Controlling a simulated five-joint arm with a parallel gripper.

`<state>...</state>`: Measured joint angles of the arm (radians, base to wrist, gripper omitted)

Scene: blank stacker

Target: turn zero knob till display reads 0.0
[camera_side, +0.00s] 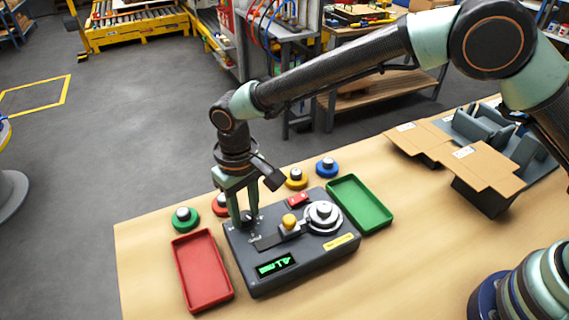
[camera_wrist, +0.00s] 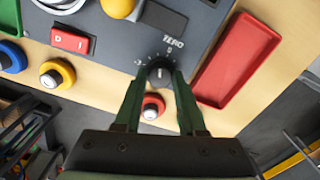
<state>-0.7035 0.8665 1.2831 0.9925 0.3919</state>
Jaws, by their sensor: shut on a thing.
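The dark grey device (camera_side: 318,262) sits on the wooden table. Its display (camera_side: 276,265) shows green characters too small and slanted to read for certain. The black zero knob (camera_wrist: 160,69) is at the edge of the device in the wrist view, beside the printed ZERO label (camera_wrist: 173,43) and a scale with marks including -3 and 0. My gripper (camera_wrist: 158,82) points down with its fingers on both sides of the knob, shut on it. In the side view my gripper (camera_side: 246,219) is at the device's left corner, and its fingers largely hide the knob.
A red tray (camera_side: 229,290) lies left of the device and a green tray (camera_side: 384,222) right. Several coloured discs, including a green one (camera_side: 185,220) and a blue one (camera_side: 327,168), stand behind. The device carries a silver round pan (camera_side: 325,217), a yellow knob (camera_side: 289,221) and a red switch (camera_side: 298,199).

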